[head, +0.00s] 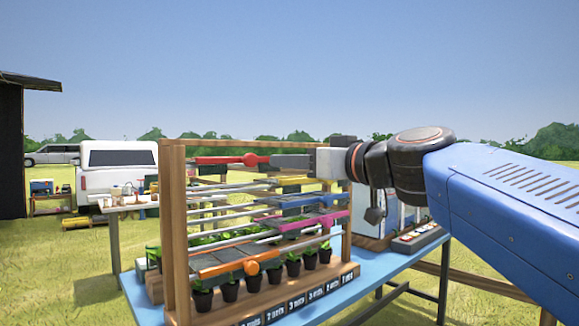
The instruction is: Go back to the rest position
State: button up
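My gripper (284,161) is at the upper right of the wooden rack (174,230), reaching left from the blue arm. Its grey fingertips end close beside the round knob of a red bar (228,160) near the rack's top. I cannot tell whether they touch it, or whether the fingers are open or shut, as they are seen edge-on. A blue bar (302,202), a purple bar (310,225) and an orange bar (240,265) sit lower in the rack among pale rods.
The rack stands on a blue table (375,288) with several small potted plants (230,290) along its base. A white box (395,215) and a tray (418,238) stand to the right. A second table (128,203) and a white vehicle (110,165) are behind left. The air above the rack is clear.

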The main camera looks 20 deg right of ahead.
jog(key=s+a+f+m+g+h, duration=0.1)
jog(key=s+f+g, duration=0.25)
jog(key=f, duration=1.05)
jog(key=s+a+f+g, duration=0.15)
jog(key=f+g, duration=0.25)
jog(key=f, duration=1)
jog(key=s+d+f+m+g+h, duration=0.1)
jog(key=s+d+f+g+h, duration=0.1)
jog(key=s+f, duration=0.3)
jog(key=s+d+f+m+g+h, duration=0.1)
jog(key=s+d+f+g+h, duration=0.1)
jog(key=f, duration=1.2)
jog(key=s+d+g, duration=0.1)
jog(key=s+d, duration=0.1)
jog(key=s, duration=0.1)
jog(key=shift+s+f+m+h, duration=0.2)
jog(key=shift+s+m+h, duration=0.1)
jog(key=shift+s, duration=0.1)
